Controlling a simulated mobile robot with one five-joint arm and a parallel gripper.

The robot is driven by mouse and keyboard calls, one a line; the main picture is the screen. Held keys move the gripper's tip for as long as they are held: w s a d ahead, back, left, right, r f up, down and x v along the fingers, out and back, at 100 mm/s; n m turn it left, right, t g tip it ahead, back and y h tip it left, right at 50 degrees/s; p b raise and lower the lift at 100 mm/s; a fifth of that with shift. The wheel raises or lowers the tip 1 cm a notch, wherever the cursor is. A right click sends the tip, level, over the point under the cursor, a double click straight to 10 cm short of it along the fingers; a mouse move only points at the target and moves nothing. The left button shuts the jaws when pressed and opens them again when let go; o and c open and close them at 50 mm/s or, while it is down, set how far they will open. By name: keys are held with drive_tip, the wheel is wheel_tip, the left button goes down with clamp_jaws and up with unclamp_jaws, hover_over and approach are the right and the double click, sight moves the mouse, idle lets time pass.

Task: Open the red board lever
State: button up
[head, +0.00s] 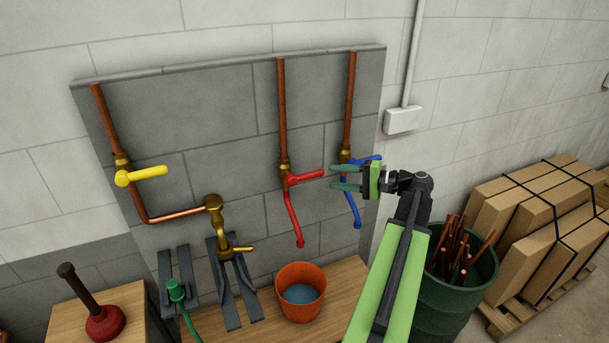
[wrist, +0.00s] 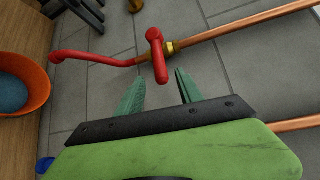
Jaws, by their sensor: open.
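The red lever (head: 306,177) sits on a brass valve on the middle vertical copper pipe of the grey board. It points right, across the pipe. A red spout (head: 294,220) hangs below the valve. My gripper (head: 331,177) is open, just right of the lever's free end. In the wrist view the red lever (wrist: 157,58) points toward my gripper (wrist: 159,76). Its end appears between the two green fingertips, with a gap on each side. I cannot tell how far it reaches between them.
A blue lever (head: 367,160) and blue spout (head: 352,205) are close behind my gripper. A yellow lever (head: 143,175) is at the left. An orange bucket (head: 301,310) stands on the bench below the red spout. A green barrel (head: 455,290) is at the right.

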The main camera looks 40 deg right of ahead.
sight(305, 174)
drive_tip(key=b+x, duration=0.1)
drive_tip(key=x, duration=1)
clamp_jaws()
idle(1.0)
